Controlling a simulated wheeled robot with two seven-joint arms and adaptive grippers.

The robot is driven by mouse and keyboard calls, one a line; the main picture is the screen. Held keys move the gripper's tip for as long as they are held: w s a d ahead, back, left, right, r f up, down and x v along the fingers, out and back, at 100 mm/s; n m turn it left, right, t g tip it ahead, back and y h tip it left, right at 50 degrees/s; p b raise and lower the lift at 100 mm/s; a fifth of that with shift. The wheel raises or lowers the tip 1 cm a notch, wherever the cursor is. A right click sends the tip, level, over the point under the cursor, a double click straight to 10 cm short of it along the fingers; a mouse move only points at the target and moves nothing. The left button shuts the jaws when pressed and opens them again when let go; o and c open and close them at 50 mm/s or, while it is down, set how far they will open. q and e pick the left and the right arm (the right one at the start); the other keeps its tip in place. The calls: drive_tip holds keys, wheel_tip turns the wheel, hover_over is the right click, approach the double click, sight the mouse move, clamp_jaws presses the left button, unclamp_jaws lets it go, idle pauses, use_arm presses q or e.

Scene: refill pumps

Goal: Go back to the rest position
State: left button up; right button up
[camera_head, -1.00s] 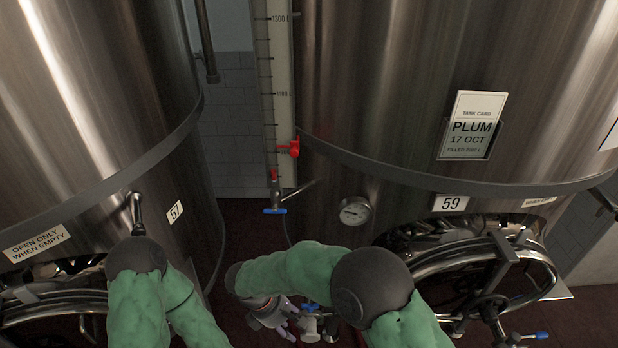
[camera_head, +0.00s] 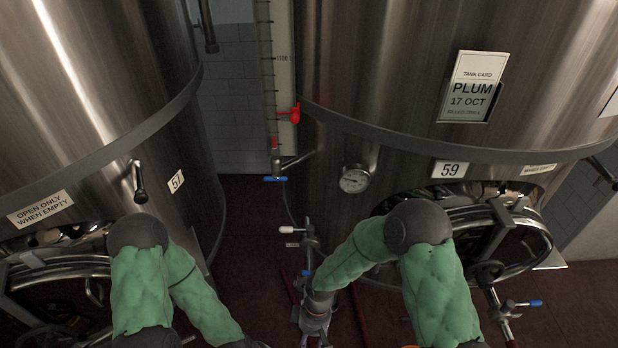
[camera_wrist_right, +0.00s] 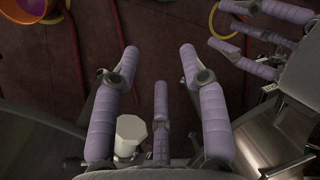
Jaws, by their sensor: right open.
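My right arm, in a green sleeve, comes in at the lower right in the head view. Its wrist reaches down to the left, in front of tank 59, and its fingers are largely out of view there. In the right wrist view my right gripper (camera_wrist_right: 158,65) has its purple fingers spread, with nothing between the tips. My left arm is bent in front of tank 57 and runs off the bottom edge in the head view. My left gripper (camera_wrist_right: 240,30) shows in the right wrist view at the upper right, its fingers apart and empty.
Steel tank 57 (camera_head: 80,90) stands left and tank 59 (camera_head: 390,80) right, carrying a PLUM card (camera_head: 474,88). A white-handled valve (camera_head: 288,230) stands near my right forearm.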

drive_tip(key=s+d+f+m+t+y+b, duration=0.1)
drive_tip(key=s+d+f+m, duration=0.5)
drive_tip(key=m, duration=0.6)
drive_tip(key=d+f+t+y, duration=0.1)
drive_tip(key=d+f+t, duration=0.1)
drive_tip(key=d, duration=0.1)
drive_tip(key=shift+s+d+f+m+y+b, duration=0.15)
drive_tip(key=shift+d+m+y+b, duration=0.15)
drive_tip(key=shift+b, duration=0.05)
